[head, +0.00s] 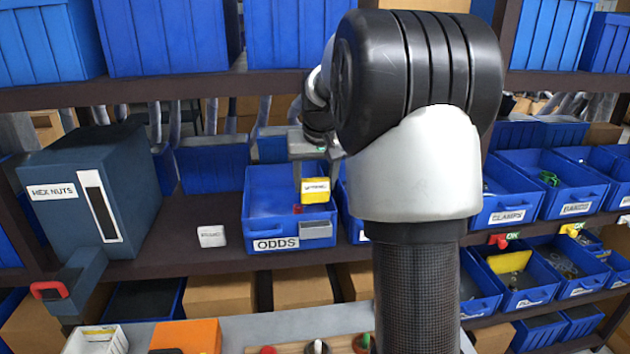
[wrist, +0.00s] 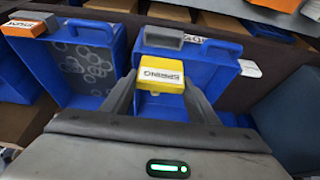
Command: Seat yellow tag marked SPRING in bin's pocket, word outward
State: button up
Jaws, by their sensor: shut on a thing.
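The yellow tag (head: 318,196) has a white label facing outward. In the wrist view the tag (wrist: 161,84) reads SPRING, upside down in that picture. My gripper (head: 313,182) is shut on it, with one finger on each side in the wrist view (wrist: 160,88). The blue bin labelled ODDS (head: 258,222) stands on the shelf below. Its grey pocket (head: 316,231) is on the front wall, right of the ODDS label; it also shows in the wrist view (wrist: 164,39). The tag is above the pocket in the head view, apart from it.
A small white card (head: 211,236) with unreadable print sits left of the bin. A dark HEX NUTS dispenser (head: 95,190) stands further left. Another blue bin (wrist: 85,62) holding rings adjoins the ODDS bin. The shelf above (head: 180,91) overhangs behind my arm.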

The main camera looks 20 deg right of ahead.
aim_at(316, 195)
jog(key=shift+f+b, duration=2)
jog(key=shift+f, duration=0.9)
jog(key=shift+f+b, duration=0.7)
jog(key=shift+f, duration=0.45)
jog(key=o, duration=1.1)
jog(key=shift+s, duration=0.1)
jog(key=v, duration=1.7)
jog(key=shift+a+r+p, duration=0.25)
jog(key=shift+r+p, duration=0.1)
